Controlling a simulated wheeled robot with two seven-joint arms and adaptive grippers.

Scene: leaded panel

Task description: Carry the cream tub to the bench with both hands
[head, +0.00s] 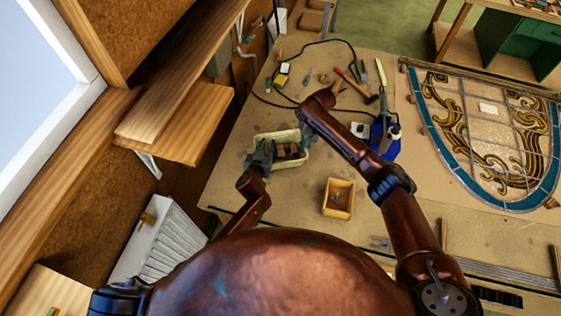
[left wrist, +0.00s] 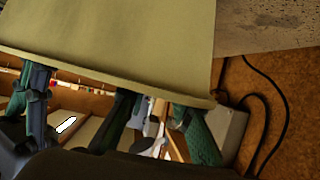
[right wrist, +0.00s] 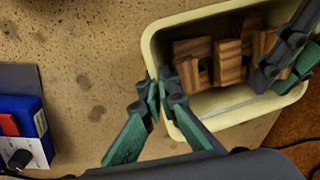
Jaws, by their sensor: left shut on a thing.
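The cream tub (head: 268,135) is at the left part of the bench, with brown wooden blocks (right wrist: 228,62) inside. My left gripper (head: 262,154) is shut on the tub's left wall in the head view. The tub's pale wall (left wrist: 110,40) fills the top of the left wrist view. My right gripper (right wrist: 162,90) is at the tub's opposite wall, its fingers close together around the rim. I cannot tell whether they press on the wall. In the head view my right arm hides part of this end. Whether the tub touches the bench top is unclear.
The bench (head: 240,185) holds a yellow box (head: 338,198), a blue device (head: 384,140), a hammer (head: 358,88), a black cable and small tools. A leaded panel (head: 485,130) lies at the right. A wooden shelf (head: 180,125) juts out left of the bench.

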